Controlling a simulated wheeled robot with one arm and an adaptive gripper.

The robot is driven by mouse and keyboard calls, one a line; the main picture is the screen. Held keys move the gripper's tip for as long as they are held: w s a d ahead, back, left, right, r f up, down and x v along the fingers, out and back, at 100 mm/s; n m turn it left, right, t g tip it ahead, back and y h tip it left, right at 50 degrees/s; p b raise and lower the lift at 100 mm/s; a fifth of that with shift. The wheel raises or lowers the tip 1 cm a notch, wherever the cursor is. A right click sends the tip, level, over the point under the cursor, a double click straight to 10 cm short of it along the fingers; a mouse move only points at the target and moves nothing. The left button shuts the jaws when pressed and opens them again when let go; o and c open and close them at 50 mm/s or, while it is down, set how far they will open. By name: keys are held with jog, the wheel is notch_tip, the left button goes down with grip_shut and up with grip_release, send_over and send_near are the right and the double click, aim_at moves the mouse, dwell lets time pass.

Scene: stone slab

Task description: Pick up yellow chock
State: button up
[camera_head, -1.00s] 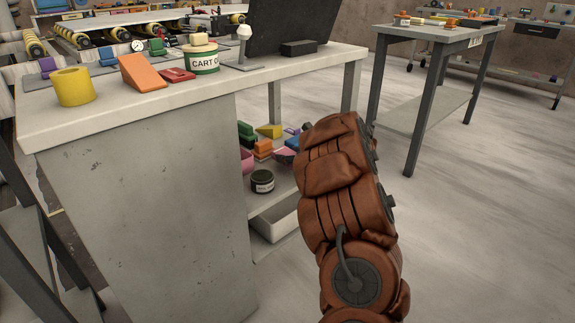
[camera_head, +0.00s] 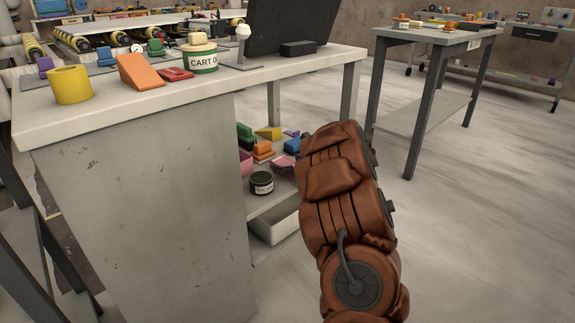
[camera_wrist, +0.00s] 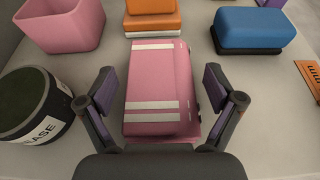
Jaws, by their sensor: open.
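A yellow wedge-shaped chock (camera_head: 268,133) sits on the lower shelf under the slab in the head view, behind green and orange blocks. It does not show in the wrist view. My gripper (camera_wrist: 160,88) is open in the wrist view, its two fingers on either side of a pink block with white stripes (camera_wrist: 158,75). I cannot tell whether the fingers reach down level with the block; they do not grip it. In the head view my brown-covered arm hides part of the shelf, and the gripper is out of sight.
Around the pink block lie a pink bin (camera_wrist: 62,28), a dark labelled tin (camera_wrist: 38,108), an orange block (camera_wrist: 152,18) and a blue block (camera_wrist: 254,28). The slab top (camera_head: 120,115) overhangs the shelf. A yellow ring (camera_head: 70,86) and orange wedge (camera_head: 141,73) stand on it.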

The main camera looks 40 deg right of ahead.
jog(key=shift+r, duration=0.2)
jog(key=shift+s+r+p, duration=0.1)
jog(key=shift+s+p, duration=0.2)
jog(key=p+v, duration=0.2)
jog(key=v, duration=0.9)
jog(key=shift+s+p, duration=0.2)
jog(key=shift+p, duration=0.15)
jog(key=shift+w, duration=0.1)
